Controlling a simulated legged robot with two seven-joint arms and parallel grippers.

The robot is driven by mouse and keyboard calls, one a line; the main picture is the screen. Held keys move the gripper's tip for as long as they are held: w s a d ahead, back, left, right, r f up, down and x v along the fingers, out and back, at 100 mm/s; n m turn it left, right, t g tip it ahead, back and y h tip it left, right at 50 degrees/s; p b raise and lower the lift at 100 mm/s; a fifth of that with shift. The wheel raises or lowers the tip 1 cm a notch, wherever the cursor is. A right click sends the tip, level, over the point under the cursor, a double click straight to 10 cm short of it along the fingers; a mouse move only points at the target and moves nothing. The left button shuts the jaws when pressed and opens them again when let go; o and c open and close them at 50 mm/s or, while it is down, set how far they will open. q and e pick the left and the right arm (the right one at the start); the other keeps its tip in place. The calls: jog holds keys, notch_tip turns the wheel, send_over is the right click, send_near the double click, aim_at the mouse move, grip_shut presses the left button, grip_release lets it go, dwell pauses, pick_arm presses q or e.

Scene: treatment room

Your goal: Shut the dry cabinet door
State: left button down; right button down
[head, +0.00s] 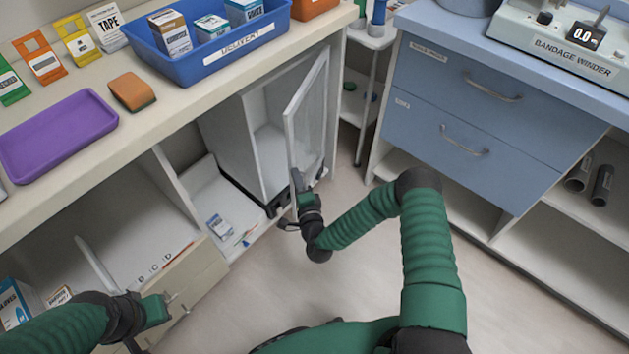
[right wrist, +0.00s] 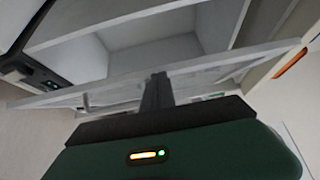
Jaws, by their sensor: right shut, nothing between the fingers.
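The dry cabinet (head: 226,126) is a pale box under the left counter, with an empty-looking white interior. Its door (head: 307,112), a pale frame around a translucent panel, stands ajar, swung out toward the floor space. My right gripper (head: 296,184) is shut and empty at the lower near part of the door; it looks close to or touching the door. In the right wrist view, the shut fingers (right wrist: 157,88) overlap the door (right wrist: 215,72), with the open interior behind it; contact cannot be told. My left gripper (head: 178,304) is low at left by the drawer front, its jaw state unclear.
The counter above holds a blue bin (head: 222,62) of boxes, a purple tray (head: 58,135) and a sponge (head: 132,92). Blue drawers (head: 470,120) stand at right, beside a small white trolley (head: 372,38). The floor (head: 330,270) between is clear.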

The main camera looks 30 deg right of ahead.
jog(key=w+a+b, duration=0.2)
jog(key=w+a, duration=0.5)
jog(key=w, duration=0.2)
jog(key=shift+w+a, duration=0.15)
